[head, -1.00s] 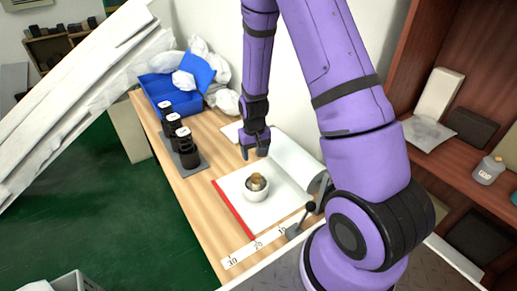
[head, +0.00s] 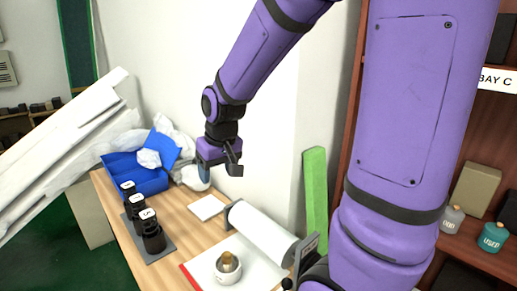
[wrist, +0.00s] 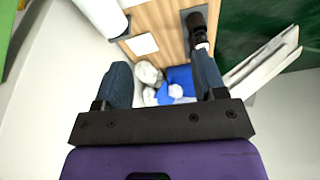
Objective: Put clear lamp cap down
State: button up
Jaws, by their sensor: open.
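I cannot pick out a clear lamp cap in either view. My gripper (head: 220,171) is raised above the far part of the wooden bench (head: 185,221), beside the white wall. Its fingers are spread with nothing between them; the wrist view also shows the open gripper (wrist: 160,72) empty. A flat white square (head: 207,207) lies on the bench below my gripper.
Several black containers with white lids (head: 153,237) stand on a grey mat at the bench's left. A blue bin (head: 135,173) and white bags lie at the far end. Shelf bottles (head: 493,236) are farther right.

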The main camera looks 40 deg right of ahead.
jog(key=s+a+r+t, duration=0.1)
jog(key=s+r, duration=0.5)
jog(key=s, duration=0.2)
jog(key=s+a+r+n+t, duration=0.1)
jog(key=s+r, duration=0.5)
jog(key=s, duration=0.3)
jog(key=shift+s, duration=0.15)
jog(key=shift+a+r, duration=0.1)
dwell(0.4)
